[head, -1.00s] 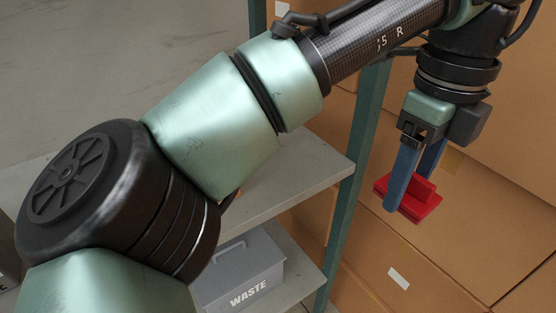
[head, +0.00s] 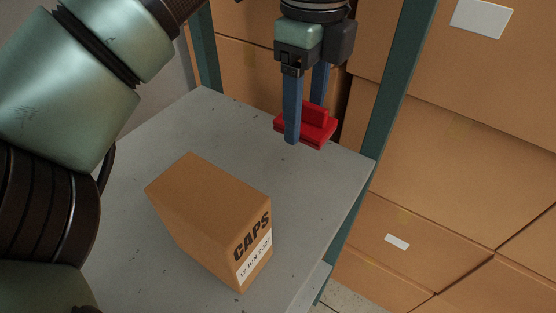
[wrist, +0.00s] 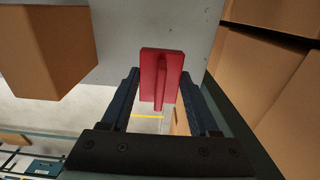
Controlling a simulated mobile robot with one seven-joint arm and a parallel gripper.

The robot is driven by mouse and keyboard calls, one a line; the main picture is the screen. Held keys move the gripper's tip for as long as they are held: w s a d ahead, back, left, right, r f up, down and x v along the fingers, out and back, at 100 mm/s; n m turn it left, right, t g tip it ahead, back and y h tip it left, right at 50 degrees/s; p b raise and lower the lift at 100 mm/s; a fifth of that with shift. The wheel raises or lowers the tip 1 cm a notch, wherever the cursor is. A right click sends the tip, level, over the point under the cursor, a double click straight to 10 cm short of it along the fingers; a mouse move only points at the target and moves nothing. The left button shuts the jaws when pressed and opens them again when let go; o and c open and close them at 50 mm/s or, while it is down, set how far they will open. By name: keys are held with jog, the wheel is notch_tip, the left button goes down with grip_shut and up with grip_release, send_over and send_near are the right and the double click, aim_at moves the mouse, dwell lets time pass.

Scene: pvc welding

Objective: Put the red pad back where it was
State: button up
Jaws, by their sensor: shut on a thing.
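The red pad (head: 318,126) is a flat red block with a raised grip rib on top. My gripper (head: 306,112) has blue fingers, shut on the pad, which hangs level below them. In the head view the pad appears over the back right part of the grey shelf (head: 130,230); its height above the shelf is hard to tell. The wrist view shows the pad (wrist: 160,78) between the dark fingers (wrist: 162,105), against the grey surface.
A cardboard box marked CAPS (head: 210,220) stands on the shelf, left of and nearer than the pad. A green post (head: 392,90) rises at the shelf's right edge. Large cardboard boxes (head: 480,160) are stacked to the right. The shelf's back right area looks clear.

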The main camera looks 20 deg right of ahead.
aim_at(300, 177)
notch_tip(300, 177, down, 10)
jog(key=shift+s+r+b, duration=0.1)
jog(key=shift+b, duration=0.65)
jog(key=o, duration=1.3)
notch_tip(300, 177, up, 12)
jog(key=shift+r+p, duration=0.1)
jog(key=shift+p, duration=0.85)
